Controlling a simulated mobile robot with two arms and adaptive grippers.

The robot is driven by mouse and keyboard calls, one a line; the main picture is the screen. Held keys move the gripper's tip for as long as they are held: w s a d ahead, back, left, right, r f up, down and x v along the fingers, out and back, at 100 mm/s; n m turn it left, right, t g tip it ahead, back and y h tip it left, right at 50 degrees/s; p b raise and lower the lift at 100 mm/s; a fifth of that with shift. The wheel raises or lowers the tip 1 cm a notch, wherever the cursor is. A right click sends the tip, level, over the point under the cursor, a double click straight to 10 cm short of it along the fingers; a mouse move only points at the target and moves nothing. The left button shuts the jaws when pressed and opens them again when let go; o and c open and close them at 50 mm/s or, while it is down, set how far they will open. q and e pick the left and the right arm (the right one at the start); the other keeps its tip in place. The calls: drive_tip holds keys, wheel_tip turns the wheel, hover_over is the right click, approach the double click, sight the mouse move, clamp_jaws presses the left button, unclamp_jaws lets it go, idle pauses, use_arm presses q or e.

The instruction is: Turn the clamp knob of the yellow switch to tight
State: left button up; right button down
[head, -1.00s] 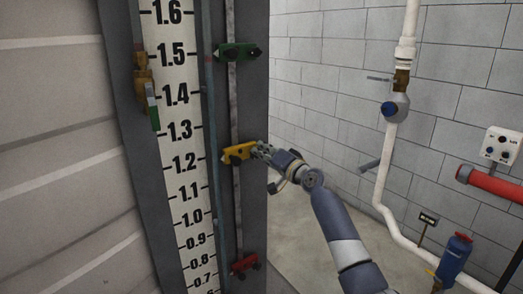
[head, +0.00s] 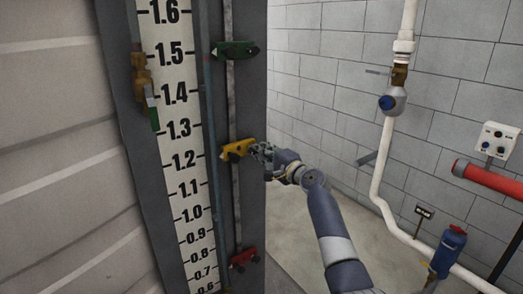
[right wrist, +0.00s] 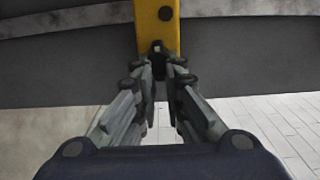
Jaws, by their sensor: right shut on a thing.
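The yellow switch (head: 237,150) sits on a thin vertical rod beside the number scale, near the 1.2 mark. It also shows at the top of the right wrist view (right wrist: 158,20). Its dark clamp knob (right wrist: 157,48) sits at the switch's near end. My right gripper (head: 262,150) reaches it from the right. In the right wrist view my gripper's fingertips (right wrist: 160,72) are closed in on both sides of the knob, which is partly hidden between them. My left gripper is not in view.
A green switch (head: 235,51) is above and a red switch (head: 244,258) below on the same rod. A brass valve with a green handle (head: 153,112) is left of the scale.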

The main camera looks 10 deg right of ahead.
idle(0.4)
drive_tip(key=c, duration=1.7)
unclamp_jaws()
drive_tip(key=shift+d, duration=0.1)
drive_tip(key=shift+s, duration=0.1)
drive_tip(key=v, duration=1.2)
drive_tip(key=shift+f, duration=0.1)
